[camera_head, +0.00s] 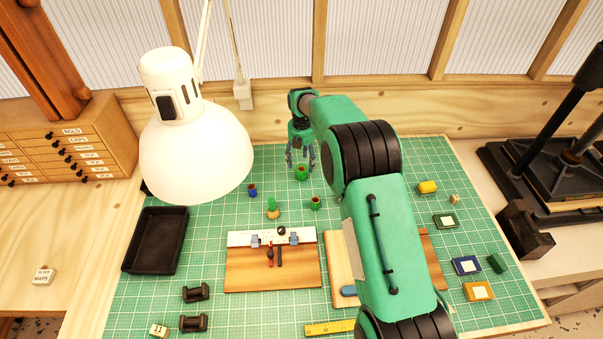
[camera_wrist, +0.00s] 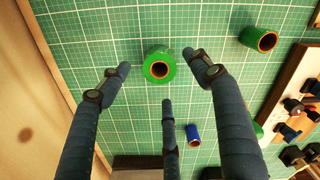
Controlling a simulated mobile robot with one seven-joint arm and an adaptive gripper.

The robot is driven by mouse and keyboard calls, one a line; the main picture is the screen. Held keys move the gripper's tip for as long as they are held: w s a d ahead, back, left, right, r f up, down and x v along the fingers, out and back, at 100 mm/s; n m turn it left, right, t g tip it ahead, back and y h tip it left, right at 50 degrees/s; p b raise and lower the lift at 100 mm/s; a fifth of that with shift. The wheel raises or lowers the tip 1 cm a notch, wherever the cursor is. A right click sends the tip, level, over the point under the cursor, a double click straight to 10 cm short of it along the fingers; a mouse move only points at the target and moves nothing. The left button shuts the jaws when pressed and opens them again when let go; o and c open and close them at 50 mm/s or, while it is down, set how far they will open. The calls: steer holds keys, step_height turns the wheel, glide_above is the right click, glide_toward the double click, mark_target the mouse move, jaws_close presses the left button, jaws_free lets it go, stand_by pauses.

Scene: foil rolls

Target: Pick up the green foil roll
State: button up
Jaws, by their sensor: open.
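A bright green foil roll (camera_head: 301,173) stands upright on the cutting mat (camera_head: 200,217), directly below my gripper (camera_head: 300,165). In the wrist view the same green roll (camera_wrist: 158,66) shows its dark round core, lying between my spread fingers. My three fingers are open and hold nothing. I cannot tell whether any fingertip touches the roll. A second, darker green roll (camera_head: 315,203) with a reddish core stands nearer the wooden jig; it also shows in the wrist view (camera_wrist: 258,39) at the upper right. A blue roll (camera_head: 253,190) stands to the left; it also shows in the wrist view (camera_wrist: 193,136).
A white lamp (camera_head: 195,150) overhangs the left of the mat, above a black tray (camera_head: 157,240). The wooden wall (camera_head: 275,125) is close behind.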

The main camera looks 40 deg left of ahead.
mark_target(302, 169)
steer(key=shift+f, duration=0.15)
steer(key=shift+f+p, duration=0.35)
steer(key=shift+f, duration=2.15)
steer(key=shift+c, duration=0.5)
steer(key=c, duration=1.2)
